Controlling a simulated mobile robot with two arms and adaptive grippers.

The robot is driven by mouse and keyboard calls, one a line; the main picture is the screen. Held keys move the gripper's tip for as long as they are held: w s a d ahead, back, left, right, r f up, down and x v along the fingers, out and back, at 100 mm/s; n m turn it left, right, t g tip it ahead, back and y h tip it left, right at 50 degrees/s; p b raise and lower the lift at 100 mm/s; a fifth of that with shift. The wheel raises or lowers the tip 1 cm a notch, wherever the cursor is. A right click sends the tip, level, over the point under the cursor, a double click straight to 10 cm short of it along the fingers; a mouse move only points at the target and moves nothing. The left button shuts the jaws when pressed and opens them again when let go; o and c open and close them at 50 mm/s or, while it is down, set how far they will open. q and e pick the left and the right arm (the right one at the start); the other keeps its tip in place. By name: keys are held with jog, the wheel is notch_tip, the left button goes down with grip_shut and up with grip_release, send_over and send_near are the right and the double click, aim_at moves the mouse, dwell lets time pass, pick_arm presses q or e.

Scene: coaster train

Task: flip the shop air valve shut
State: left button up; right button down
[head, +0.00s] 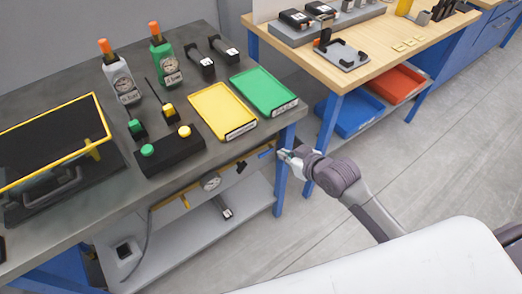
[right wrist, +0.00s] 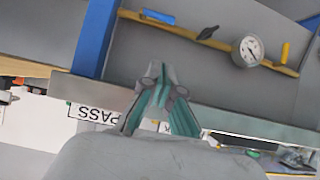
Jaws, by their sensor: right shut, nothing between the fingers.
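A yellow air pipe (head: 230,164) runs under the front edge of the grey bench, and also shows in the right wrist view (right wrist: 186,34). It carries a blue handle (head: 266,153) (right wrist: 158,17), a black handle (head: 241,167) (right wrist: 208,32), a round gauge (head: 210,182) (right wrist: 247,50) and a yellow handle (head: 185,201) (right wrist: 285,52). The blue handle lies roughly along the pipe; the yellow one stands across it. No label shows which is the shop air valve. My right gripper (head: 283,154) (right wrist: 158,72) is shut and empty, near the pipe's blue-handle end by the bench leg, apparently apart from it.
The blue bench leg (head: 281,185) stands close to my right gripper. A lower shelf (head: 180,240) lies below the pipe. Yellow (head: 221,109) and green (head: 263,91) trays sit on the bench above. A wooden table (head: 372,30) stands behind; the floor (head: 440,130) at right is clear.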

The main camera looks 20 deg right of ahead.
jog(key=x, duration=0.4)
jog(key=f+x, duration=0.1)
jog(key=x, duration=0.3)
jog(key=s+x, duration=0.1)
jog(key=x, duration=0.3)
jog(key=shift+d+f+b, duration=0.25)
jog(key=shift+f+b, duration=0.05)
jog(key=shift+f, duration=0.1)
pick_arm(q)
jog(key=shift+s+d+f, duration=0.1)
jog(key=shift+f, duration=0.2)
pick_arm(e)
jog(key=shift+w+f, duration=0.1)
jog(key=shift+f, duration=0.45)
pick_arm(q)
jog(key=shift+r+p, duration=0.4)
pick_arm(e)
jog(key=shift+a+f+h, duration=0.1)
jog(key=shift+f+h, duration=0.1)
jog(key=shift+h, duration=0.1)
